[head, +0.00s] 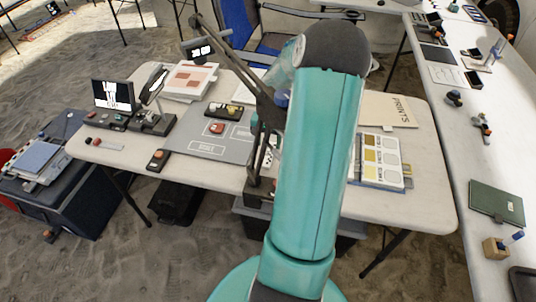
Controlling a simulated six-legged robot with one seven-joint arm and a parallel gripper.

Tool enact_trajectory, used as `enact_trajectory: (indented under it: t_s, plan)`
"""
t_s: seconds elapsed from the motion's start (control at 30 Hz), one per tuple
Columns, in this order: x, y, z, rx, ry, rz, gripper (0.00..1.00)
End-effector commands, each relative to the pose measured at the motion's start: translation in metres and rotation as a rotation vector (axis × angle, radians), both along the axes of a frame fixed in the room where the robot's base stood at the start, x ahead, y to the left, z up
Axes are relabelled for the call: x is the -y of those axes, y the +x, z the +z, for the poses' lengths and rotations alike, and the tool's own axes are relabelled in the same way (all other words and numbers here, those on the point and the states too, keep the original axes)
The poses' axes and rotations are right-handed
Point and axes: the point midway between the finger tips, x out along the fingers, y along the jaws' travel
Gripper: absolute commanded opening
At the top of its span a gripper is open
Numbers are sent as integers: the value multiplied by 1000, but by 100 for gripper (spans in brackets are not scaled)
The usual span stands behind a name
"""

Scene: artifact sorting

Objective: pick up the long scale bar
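I cannot clearly pick out the long scale bar. A small pale strip (109,146) lies near the left edge of the middle table (425,190), but it is too small to identify. A black-and-white patterned piece (268,157) shows just left of my arm, partly hidden, and I cannot tell what it is. My teal arm rises through the middle of the view and covers part of the table. My gripper does not show, so its distance to anything on the table cannot be seen.
A grey mat (197,140) holds a red item (217,128) and a dark tray (222,110). A small screen (113,95) and colour chart (381,158) stand on this table. A dark lamp arm rises behind my arm. A green book (496,204) lies on the right table.

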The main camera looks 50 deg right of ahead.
Motion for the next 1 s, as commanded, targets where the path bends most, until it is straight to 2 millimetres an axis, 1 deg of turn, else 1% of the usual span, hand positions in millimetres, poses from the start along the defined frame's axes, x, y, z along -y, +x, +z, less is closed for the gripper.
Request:
enact_trajectory:
  t_s: [0.03,0.27,0.5,0.6,0.8,0.83,0.97,1.0]
  plan:
    - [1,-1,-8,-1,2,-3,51]
    - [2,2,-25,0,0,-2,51]
    - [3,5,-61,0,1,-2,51]
    - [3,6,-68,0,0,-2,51]
    - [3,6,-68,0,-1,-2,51]
    - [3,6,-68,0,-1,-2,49]
    - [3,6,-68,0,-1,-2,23]
    - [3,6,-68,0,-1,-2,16]
